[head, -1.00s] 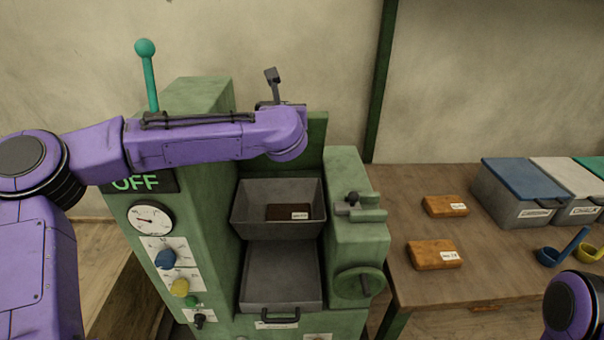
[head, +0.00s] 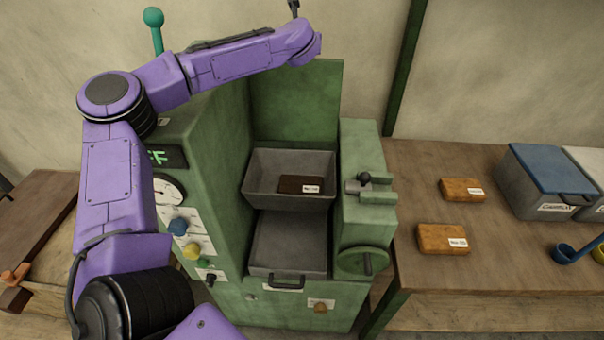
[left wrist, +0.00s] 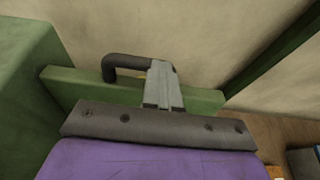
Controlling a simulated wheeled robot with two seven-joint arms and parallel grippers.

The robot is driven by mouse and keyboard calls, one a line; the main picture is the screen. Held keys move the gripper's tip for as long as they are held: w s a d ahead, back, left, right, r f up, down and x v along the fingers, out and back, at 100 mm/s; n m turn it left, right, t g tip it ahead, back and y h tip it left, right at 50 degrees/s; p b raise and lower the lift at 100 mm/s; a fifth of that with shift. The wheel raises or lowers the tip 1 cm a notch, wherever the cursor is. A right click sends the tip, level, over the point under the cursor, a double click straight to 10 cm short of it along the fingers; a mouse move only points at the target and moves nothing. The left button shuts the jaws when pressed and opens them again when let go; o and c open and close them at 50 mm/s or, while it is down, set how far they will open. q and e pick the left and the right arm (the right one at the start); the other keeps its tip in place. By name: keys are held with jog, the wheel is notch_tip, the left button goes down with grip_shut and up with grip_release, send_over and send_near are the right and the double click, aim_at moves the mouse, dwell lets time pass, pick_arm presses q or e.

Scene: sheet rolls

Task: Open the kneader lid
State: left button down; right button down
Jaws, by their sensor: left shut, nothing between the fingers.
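The kneader (head: 217,160) is a green machine. Its lid (head: 300,105) is a green panel that stands up behind the grey trough (head: 262,180), leaving the trough uncovered. In the left wrist view the lid (left wrist: 75,87) shows its top edge with a dark bent handle (left wrist: 125,63). My left gripper (left wrist: 163,72) is shut and empty, its fingers overlapping the right end of the handle in view. I cannot tell whether they touch it. My right gripper is out of view.
A dark labelled block (head: 300,184) lies in the trough. A side table (head: 470,270) at right holds two orange-brown blocks (head: 442,238), lidded bins (head: 545,180) and a blue scoop (head: 575,250). A teal-knobbed lever (head: 154,25) rises behind my left arm.

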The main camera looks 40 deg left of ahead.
pick_arm(q)
jog(key=shift+w+d, duration=0.1)
dwell(0.3)
jog(key=b+v, duration=0.4)
jog(key=v, duration=0.6)
jog(key=shift+s+b, duration=0.25)
jog(key=shift+b, duration=0.15)
